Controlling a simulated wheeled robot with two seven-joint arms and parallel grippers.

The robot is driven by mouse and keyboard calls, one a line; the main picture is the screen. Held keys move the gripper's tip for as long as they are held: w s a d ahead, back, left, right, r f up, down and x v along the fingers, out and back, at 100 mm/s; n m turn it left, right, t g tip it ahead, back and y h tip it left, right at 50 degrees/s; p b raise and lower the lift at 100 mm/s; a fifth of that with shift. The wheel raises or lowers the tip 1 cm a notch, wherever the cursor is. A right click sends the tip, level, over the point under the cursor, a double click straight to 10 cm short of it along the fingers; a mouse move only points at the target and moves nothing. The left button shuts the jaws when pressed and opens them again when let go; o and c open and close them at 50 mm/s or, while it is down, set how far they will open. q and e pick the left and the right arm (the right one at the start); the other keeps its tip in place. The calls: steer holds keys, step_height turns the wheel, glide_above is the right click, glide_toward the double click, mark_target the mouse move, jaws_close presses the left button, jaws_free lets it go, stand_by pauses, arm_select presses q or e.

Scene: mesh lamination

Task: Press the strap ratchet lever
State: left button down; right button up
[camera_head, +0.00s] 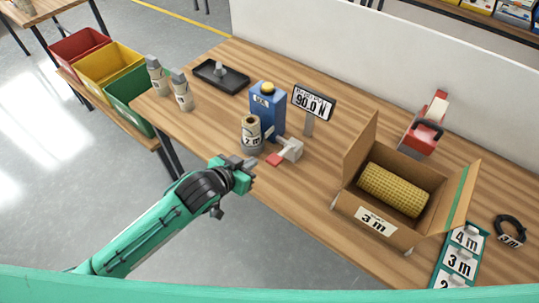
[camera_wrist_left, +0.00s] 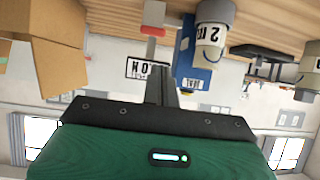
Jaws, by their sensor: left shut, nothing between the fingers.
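The strap ratchet is a small pale grey block (camera_head: 291,149) with a red lever (camera_head: 274,159) sticking out toward the table's front edge. In the left wrist view, which is upside down, the red lever (camera_wrist_left: 154,31) is at the top middle with the pale block (camera_wrist_left: 153,12) above it. My left gripper (camera_head: 251,164) is shut and empty, close to the left of the lever and apparently apart from it. Its fingers (camera_wrist_left: 162,84) show in the left wrist view. A display on a post (camera_head: 313,102) reads 90.0 N. My right gripper is not in view.
An open carton (camera_head: 344,205) with a yellow mesh roll (camera_head: 393,190) is to the right. A red and white device (camera_head: 422,133) stands farther back.

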arm_select(q)
steer(key=shift+h, duration=0.4)
steer(key=r, duration=0.2)
steer(key=s+d+r, duration=0.1)
steer(key=shift+d+r, duration=0.1)
steer(key=shift+r, duration=0.25)
steer(key=shift+w+f, duration=0.1)
steer(key=shift+w, duration=0.05)
